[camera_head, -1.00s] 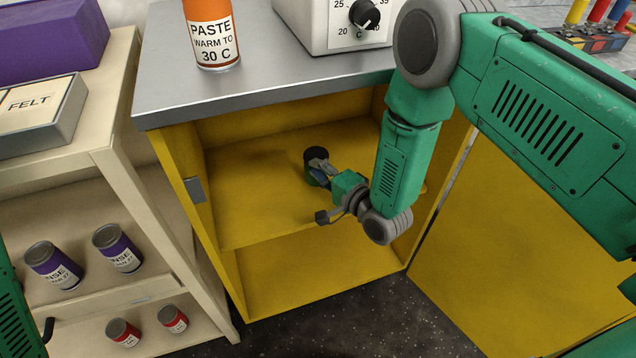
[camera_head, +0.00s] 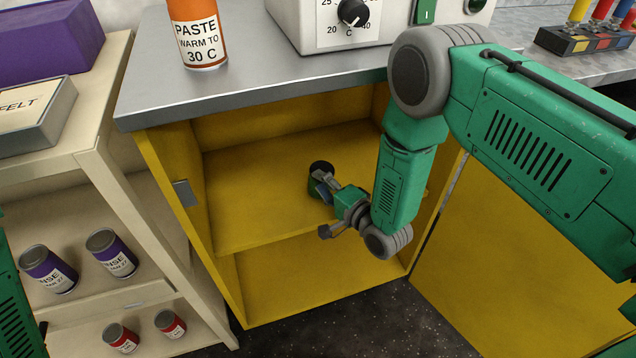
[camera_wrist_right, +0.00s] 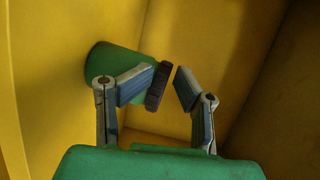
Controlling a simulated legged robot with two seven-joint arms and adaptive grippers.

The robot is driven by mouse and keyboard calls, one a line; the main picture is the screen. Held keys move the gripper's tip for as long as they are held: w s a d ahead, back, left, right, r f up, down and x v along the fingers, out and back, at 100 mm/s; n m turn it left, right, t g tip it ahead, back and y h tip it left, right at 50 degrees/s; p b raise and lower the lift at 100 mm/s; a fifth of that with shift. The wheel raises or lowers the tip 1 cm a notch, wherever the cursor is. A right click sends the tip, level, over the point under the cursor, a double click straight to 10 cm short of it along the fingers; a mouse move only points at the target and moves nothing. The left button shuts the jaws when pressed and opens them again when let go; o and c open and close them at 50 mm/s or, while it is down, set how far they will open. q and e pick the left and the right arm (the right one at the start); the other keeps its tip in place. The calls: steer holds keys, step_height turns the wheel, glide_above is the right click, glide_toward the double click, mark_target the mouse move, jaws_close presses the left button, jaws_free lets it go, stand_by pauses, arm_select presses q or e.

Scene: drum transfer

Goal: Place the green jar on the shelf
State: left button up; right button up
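The green jar (camera_head: 314,188) with a black lid (camera_head: 321,167) is inside the yellow cabinet, seemingly upright on its upper shelf (camera_head: 250,205). In the right wrist view the jar (camera_wrist_right: 112,68) shows with its lid pointing right, close to the yellow surface on the left. My right gripper (camera_head: 323,184) is at the jar. In the wrist view its fingers (camera_wrist_right: 174,80) are apart. The left finger overlaps the jar's side and lid, and the other is past the lid with a gap. Whether a finger touches the jar is unclear. My left gripper is not visible.
The cabinet has a grey top (camera_head: 260,78) with a paste can (camera_head: 197,35) and a control box (camera_head: 345,25). Its yellow door (camera_head: 520,270) stands open at right. A cream rack (camera_head: 110,205) with several cans stands left. The lower cabinet compartment (camera_head: 310,275) is empty.

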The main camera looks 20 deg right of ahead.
steer(key=shift+s+d, duration=0.1)
steer(key=shift+s, duration=0.05)
steer(key=p+v, duration=0.3)
steer(key=v, duration=0.8)
steer(key=shift+s, duration=0.3)
steer(key=s+f+n+g+h, duration=0.3)
steer(key=s+f+n+g, duration=0.3)
steer(key=s, duration=0.2)
steer(key=s+d+n+g+h, duration=0.1)
steer(key=s+d+n+g, duration=0.2)
steer(key=s, duration=0.5)
steer(key=s+d+n+g+h, duration=0.2)
steer(key=s+n+g, duration=0.3)
steer(key=s, duration=0.4)
steer(key=shift+s+d+g, duration=0.2)
steer(key=shift+d+g, duration=0.2)
steer(key=shift+d, duration=0.1)
